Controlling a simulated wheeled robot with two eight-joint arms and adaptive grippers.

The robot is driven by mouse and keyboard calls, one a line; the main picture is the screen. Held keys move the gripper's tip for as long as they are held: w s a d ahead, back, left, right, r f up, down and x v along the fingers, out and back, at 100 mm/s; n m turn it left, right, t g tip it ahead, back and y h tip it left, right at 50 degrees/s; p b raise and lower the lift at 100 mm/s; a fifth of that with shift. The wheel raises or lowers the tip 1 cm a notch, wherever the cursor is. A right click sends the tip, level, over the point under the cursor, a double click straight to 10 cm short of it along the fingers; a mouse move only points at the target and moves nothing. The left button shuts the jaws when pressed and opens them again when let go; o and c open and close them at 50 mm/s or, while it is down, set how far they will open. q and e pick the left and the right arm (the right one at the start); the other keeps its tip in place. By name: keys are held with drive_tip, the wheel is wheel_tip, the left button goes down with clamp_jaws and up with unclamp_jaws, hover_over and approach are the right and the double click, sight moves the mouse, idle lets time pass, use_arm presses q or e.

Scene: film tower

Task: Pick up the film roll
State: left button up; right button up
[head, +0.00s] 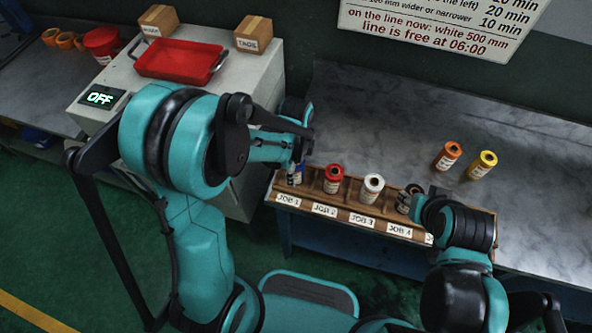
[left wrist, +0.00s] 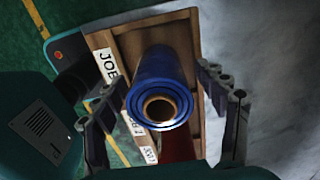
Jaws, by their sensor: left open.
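A blue film roll (head: 296,177) stands in the JOB 1 slot at the left end of a wooden rack (head: 347,204). In the left wrist view the blue roll (left wrist: 160,80) shows end-on with its brown core, between my left fingers. My left gripper (left wrist: 158,90) is open around it, with gaps on both sides. A red film roll (head: 333,179) stands at JOB 2 and a white film roll (head: 371,188) at JOB 3. My right gripper (head: 413,199) is by JOB 4, where a dark shape is partly hidden; its jaws are unclear.
An orange roll (head: 448,156) and a yellow roll (head: 482,165) stand on the grey bench (head: 380,110) behind the rack. A white machine (head: 255,80) with an OFF display and a red tray (head: 180,61) stands at left. The bench's back middle is clear.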

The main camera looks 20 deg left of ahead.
use_arm(q)
drive_tip(key=c, duration=1.4)
